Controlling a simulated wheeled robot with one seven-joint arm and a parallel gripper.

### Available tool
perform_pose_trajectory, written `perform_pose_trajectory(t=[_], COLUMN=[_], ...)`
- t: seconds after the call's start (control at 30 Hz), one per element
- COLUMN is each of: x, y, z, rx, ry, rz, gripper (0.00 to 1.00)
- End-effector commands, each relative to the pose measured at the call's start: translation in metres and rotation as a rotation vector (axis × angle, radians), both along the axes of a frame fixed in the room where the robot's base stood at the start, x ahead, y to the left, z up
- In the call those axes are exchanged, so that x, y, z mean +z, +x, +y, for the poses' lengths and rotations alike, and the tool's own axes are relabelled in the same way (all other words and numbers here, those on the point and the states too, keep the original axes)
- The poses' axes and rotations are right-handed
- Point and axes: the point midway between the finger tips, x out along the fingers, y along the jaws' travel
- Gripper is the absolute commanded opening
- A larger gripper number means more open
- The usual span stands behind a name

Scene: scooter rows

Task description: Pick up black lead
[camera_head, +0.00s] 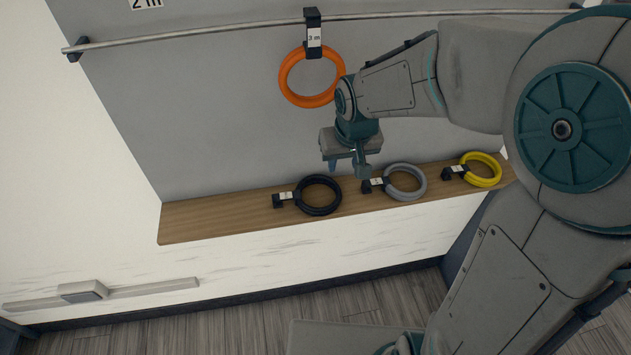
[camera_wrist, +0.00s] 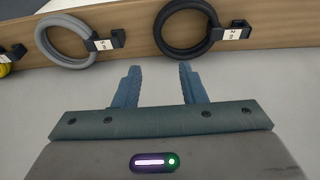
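The black lead (camera_head: 318,196) is a coiled ring with a black holder and white label, lying on the wooden shelf at the left of a row of coils. My gripper (camera_head: 347,170) is above the shelf, just above and between the black lead and the grey coil. In the wrist view the black lead (camera_wrist: 187,30) is beyond the fingertips, a little to the right, with its tag at its right side. My gripper (camera_wrist: 158,72) is open there, with nothing between its two fingers.
A grey coil (camera_head: 405,183) and a yellow coil (camera_head: 482,170) lie on the wooden shelf (camera_head: 200,219) to the right. An orange coil (camera_head: 308,78) hangs from a metal rail (camera_head: 210,34) above. The shelf's left end is bare.

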Motion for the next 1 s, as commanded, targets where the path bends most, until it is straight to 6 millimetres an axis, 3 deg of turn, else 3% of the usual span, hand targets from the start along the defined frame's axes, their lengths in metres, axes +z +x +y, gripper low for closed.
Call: perform_pose_trajectory(t=[0.3,0.67,1.0], x=[-0.056,-0.082,-0.122], y=[0.013,0.021,0.031], z=[0.003,0.005,0.007], rx=[0.000,-0.001,0.000], ry=[0.000,-0.001,-0.001], rz=[0.006,0.004,0.003], gripper=[0.37,0.37,0.37])
